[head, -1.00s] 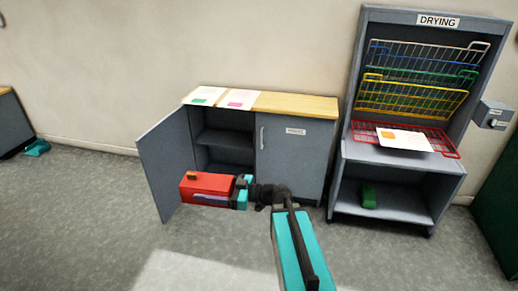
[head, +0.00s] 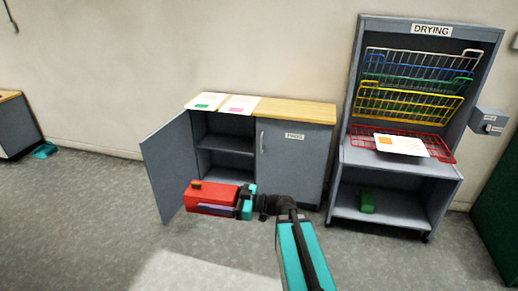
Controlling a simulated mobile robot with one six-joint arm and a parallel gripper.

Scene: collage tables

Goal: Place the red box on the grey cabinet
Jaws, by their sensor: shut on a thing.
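My gripper (head: 246,203) is shut on a red box (head: 212,194) in the head view. The box has a small brown block on top and a purple patch on its near side. It is held in front of the grey cabinet (head: 292,165), over the lower part of its open left compartment in the picture. The cabinet has a wooden top (head: 299,111), an open left door (head: 170,164) and a shut right door with a label. Two shelf levels show inside, and they look empty. The box hides part of the cabinet's bottom.
Two papers with green and pink patches (head: 239,105) lie on the left of the cabinet top; its right part is bare.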

